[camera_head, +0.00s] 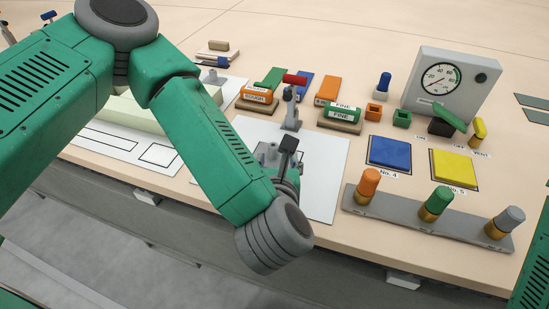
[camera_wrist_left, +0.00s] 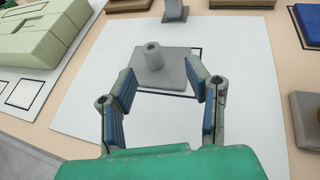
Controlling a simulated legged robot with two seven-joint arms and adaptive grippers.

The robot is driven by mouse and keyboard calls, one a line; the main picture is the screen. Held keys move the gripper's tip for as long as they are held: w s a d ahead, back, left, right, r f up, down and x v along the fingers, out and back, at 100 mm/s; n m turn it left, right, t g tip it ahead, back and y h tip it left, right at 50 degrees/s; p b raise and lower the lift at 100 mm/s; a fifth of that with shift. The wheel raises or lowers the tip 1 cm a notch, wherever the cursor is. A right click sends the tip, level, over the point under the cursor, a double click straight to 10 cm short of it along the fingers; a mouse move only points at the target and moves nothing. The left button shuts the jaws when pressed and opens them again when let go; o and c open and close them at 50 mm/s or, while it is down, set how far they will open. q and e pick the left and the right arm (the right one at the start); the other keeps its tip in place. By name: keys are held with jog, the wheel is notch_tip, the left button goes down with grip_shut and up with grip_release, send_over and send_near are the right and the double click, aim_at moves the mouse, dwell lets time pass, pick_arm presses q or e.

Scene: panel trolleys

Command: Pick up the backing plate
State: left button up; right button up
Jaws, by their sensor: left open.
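A square grey plate with a short upright round post, which I take for the backing plate (camera_wrist_left: 165,78), lies on a white sheet (camera_wrist_left: 85,112) inside a black outline. In the head view the plate (camera_head: 266,153) is partly hidden by my left arm and gripper. My left gripper (camera_wrist_left: 163,88) is open, with its two fingers on either side of the plate and post in the wrist view. Nothing is between the fingers in their grip. How high the fingertips are above the plate is hard to tell. My right gripper is not in view.
A grey stand with a red handle (camera_head: 293,80) rises just behind the plate. Sanding blocks (camera_head: 341,115), blue and yellow pads (camera_head: 390,153) and a gauge box (camera_head: 449,85) stand further right. A rail with coloured knobs (camera_head: 430,220) lies near the front edge. A pale green block (camera_wrist_left: 40,38) is at left.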

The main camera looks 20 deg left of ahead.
aim_at(273, 152)
pick_arm(q)
jog(key=shift+w+a+f, duration=0.35)
jog(key=shift+w+a, duration=0.15)
jog(key=shift+w, duration=0.1)
jog(key=shift+w+a+f+b, duration=0.15)
jog(key=shift+w+f+b, duration=0.1)
jog(key=shift+b, duration=0.35)
jog(key=b+x, duration=0.3)
jog(key=shift+w+a+f, duration=0.2)
jog(key=shift+a, duration=0.05)
jog(key=shift+w, duration=0.35)
jog(key=shift+r, duration=0.1)
grip_shut()
